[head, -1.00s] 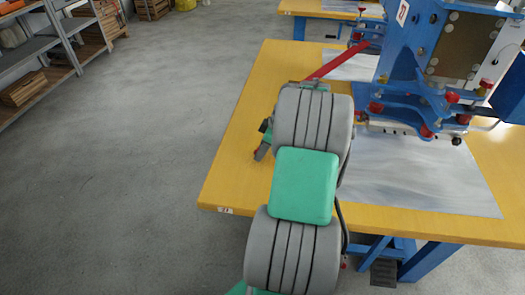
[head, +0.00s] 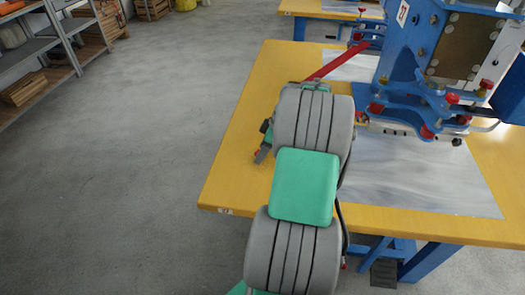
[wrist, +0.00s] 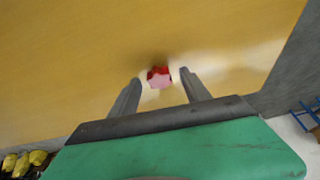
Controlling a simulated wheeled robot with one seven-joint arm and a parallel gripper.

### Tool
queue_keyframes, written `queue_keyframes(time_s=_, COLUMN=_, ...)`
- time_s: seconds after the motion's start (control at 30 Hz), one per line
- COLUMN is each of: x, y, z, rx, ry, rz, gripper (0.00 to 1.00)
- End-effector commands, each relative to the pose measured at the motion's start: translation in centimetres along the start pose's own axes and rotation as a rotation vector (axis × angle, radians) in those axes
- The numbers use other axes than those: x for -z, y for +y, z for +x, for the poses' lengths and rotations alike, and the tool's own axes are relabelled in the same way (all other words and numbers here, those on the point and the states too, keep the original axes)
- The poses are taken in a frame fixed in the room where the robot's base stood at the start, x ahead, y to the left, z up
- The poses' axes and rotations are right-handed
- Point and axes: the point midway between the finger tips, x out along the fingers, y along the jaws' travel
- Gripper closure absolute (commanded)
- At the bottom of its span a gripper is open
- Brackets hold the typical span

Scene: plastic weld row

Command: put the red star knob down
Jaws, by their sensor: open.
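The red star knob (wrist: 159,77) rests on the yellow table top (wrist: 60,70), seen in the wrist view between and just beyond my gripper's fingertips. My gripper (wrist: 157,80) is open, with a gap between each finger and the knob. In the head view my gripper (head: 261,155) shows only in part at the left side of the table, mostly hidden behind my arm.
A blue machine (head: 420,70) with red knobs stands at the back right of the table, with a red lever (head: 338,62) reaching left. A grey sheet (head: 430,180) covers the table in front of it. The table's left edge is close to my gripper.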

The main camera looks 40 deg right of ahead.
Motion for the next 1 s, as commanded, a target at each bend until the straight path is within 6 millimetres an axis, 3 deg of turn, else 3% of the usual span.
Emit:
queue_keyframes(time_s=0.4, x=0.0, y=0.1, z=-10.0, rx=-0.003, ry=-0.001, rz=0.001, gripper=0.45)
queue_keyframes(time_s=0.63, x=0.1, y=-0.1, z=-11.4, rx=-0.001, ry=-0.002, rz=0.002, gripper=0.45)
queue_keyframes(time_s=0.7, x=1.5, y=-0.9, z=-11.2, rx=0.003, ry=-0.008, rz=0.012, gripper=0.45)
queue_keyframes(time_s=0.77, x=3.9, y=-2.6, z=-10.6, rx=0.008, ry=-0.020, rz=0.037, gripper=0.45)
queue_keyframes(time_s=0.83, x=7.5, y=-6.0, z=-9.6, rx=0.014, ry=-0.047, rz=0.090, gripper=0.45)
queue_keyframes(time_s=0.9, x=11.1, y=-11.2, z=-8.3, rx=0.013, ry=-0.084, rz=0.160, gripper=0.45)
queue_keyframes(time_s=0.97, x=13.0, y=-16.1, z=-7.4, rx=-0.001, ry=-0.117, rz=0.231, gripper=0.45)
queue_keyframes(time_s=1.0, x=13.5, y=-19.6, z=-6.7, rx=-0.013, ry=-0.139, rz=0.275, gripper=0.45)
